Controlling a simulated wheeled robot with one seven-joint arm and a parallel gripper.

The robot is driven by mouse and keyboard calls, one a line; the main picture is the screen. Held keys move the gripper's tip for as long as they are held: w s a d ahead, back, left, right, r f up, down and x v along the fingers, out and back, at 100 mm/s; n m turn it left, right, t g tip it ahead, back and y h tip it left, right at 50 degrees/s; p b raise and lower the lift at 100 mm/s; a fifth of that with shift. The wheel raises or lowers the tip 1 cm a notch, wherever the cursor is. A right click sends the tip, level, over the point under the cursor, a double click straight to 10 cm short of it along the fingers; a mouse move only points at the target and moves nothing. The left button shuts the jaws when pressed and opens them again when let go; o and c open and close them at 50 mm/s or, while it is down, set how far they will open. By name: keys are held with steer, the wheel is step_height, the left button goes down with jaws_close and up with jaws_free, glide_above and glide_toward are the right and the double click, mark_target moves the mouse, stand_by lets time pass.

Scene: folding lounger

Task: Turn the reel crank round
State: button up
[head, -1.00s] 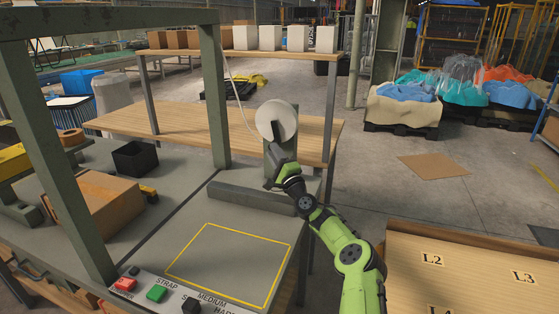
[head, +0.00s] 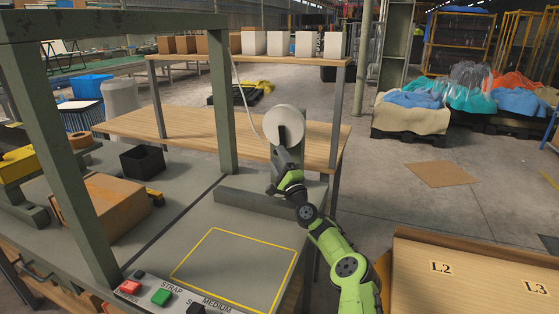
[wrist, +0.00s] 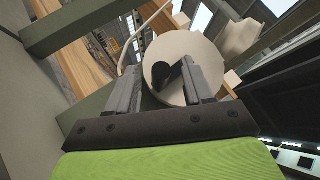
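The strap reel is a pale round disc (head: 283,118) on a grey post at the back edge of the bench. In the wrist view the disc (wrist: 181,43) fills the space ahead of my gripper. A dark crank piece with a rounded end (wrist: 163,72) stands out from the disc. My gripper (head: 287,150) is at the lower part of the reel. In the wrist view its two fingers (wrist: 165,82) are apart, one on each side of the crank piece. A gap shows on the left; contact on the right is unclear.
A grey upright frame post (head: 222,100) stands left of the reel, and a low grey rail (head: 255,203) lies below it. A cardboard box (head: 105,205) and black bin (head: 142,162) are on the left. The yellow-outlined bench area (head: 235,268) is clear.

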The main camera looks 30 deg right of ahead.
steer(key=p+v, duration=0.2)
steer(key=v, duration=1.3)
steer(key=shift+s+p, duration=0.4)
